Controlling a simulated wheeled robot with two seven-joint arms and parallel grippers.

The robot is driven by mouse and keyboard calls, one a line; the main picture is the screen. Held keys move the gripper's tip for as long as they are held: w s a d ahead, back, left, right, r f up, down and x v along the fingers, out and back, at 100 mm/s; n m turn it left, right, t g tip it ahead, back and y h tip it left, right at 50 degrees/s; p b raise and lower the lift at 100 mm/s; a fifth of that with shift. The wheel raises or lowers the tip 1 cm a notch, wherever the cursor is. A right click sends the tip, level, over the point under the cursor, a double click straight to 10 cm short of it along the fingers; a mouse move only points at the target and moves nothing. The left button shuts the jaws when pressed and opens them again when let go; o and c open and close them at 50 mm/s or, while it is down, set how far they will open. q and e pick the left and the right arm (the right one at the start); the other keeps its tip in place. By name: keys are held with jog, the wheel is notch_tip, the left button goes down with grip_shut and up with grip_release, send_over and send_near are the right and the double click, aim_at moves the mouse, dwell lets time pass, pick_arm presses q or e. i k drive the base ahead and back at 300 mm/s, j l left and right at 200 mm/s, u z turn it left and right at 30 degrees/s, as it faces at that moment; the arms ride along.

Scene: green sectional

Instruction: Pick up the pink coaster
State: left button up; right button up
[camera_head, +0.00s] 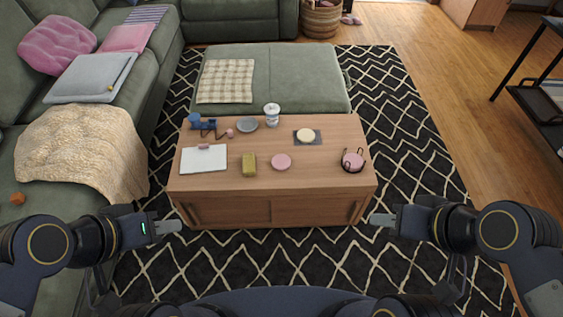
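The pink coaster (281,161) is a small round disc lying flat near the front middle of the wooden coffee table (320,180). My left gripper (178,226) is in front of the table's left front corner, apart from the coaster. My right gripper (374,219) is near the table's right front corner, also apart from it. Both grippers are seen side-on, so the gap between their fingers cannot be made out. Neither shows anything held.
Near the coaster are an olive block (249,165), a white clipboard (204,159), a cream disc (306,135) on a dark square, a grey dish (247,125), a white cup (272,115) and a pink item in a black holder (353,160). A green sofa (150,90) stands left.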

aim_at(280, 162)
jog(key=i+j+u, duration=0.1)
jog(key=i+j, duration=0.5)
jog(key=i+j+u, duration=0.1)
jog(key=i+j, duration=0.45)
jog(key=i, duration=0.1)
